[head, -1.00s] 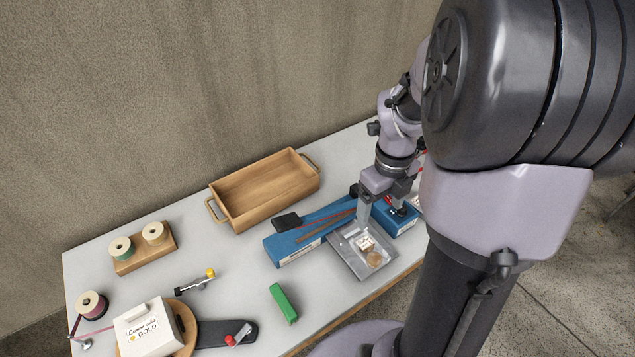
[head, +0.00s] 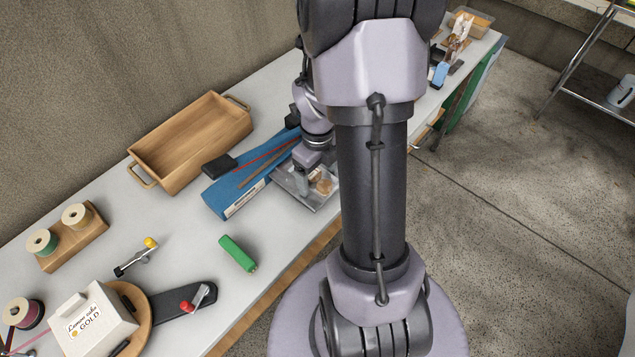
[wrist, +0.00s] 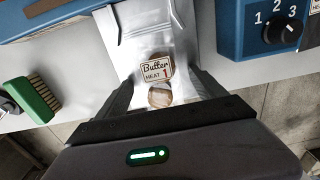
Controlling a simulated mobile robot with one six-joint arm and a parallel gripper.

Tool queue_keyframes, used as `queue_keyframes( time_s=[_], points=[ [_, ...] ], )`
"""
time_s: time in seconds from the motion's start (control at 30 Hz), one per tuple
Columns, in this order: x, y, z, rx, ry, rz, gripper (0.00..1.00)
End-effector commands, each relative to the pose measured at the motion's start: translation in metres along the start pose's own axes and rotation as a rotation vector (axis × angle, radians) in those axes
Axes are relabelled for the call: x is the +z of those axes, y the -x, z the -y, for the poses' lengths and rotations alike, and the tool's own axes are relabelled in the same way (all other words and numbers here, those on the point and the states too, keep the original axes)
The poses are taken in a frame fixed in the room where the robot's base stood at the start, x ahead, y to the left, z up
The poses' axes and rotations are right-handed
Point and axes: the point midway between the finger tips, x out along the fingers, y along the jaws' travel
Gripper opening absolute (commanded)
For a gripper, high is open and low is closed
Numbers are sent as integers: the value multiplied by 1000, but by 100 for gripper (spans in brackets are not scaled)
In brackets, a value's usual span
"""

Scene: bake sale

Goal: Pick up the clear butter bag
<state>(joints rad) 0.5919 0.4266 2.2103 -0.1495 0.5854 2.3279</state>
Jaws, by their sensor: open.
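The clear butter bag (wrist: 183,78) lies on a grey metal tray (wrist: 142,22) in the wrist view. It has a "Butter HEAT 1" label (wrist: 156,71) and a round tan baked piece shows through it. In the head view the bag (head: 322,180) sits on the tray (head: 290,188), partly hidden by my arm. My gripper (wrist: 164,90) is open, with one finger on each side of the bag's label end. I cannot tell whether the fingers touch the bag. In the head view my gripper (head: 303,186) is low over the tray.
A blue sealer (head: 228,193) lies beside the tray; a blue box with a numbered dial (wrist: 268,30) is at right in the wrist view. Table between brush and crate is mostly clear.

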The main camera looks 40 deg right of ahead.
Motion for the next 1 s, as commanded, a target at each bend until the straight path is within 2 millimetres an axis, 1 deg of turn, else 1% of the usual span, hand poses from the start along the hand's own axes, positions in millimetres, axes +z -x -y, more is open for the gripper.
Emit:
queue_keyframes(
  time_s=[0.1,0.17,0.2,0.33,0.67,0.77,0.93,0.97,1.0],
  points=[
    [0,2,0,-1,0,1,80],
    [0,3,0,0,0,1,68],
    [0,3,0,0,0,1,60],
    [0,3,0,0,0,0,35],
    [0,5,0,-1,0,1,35],
    [0,14,0,-1,1,1,35],
    [0,41,0,-1,0,2,35],
    [-2,44,1,-1,-1,1,35],
    [-12,42,4,1,-4,-1,35]
  ],
)
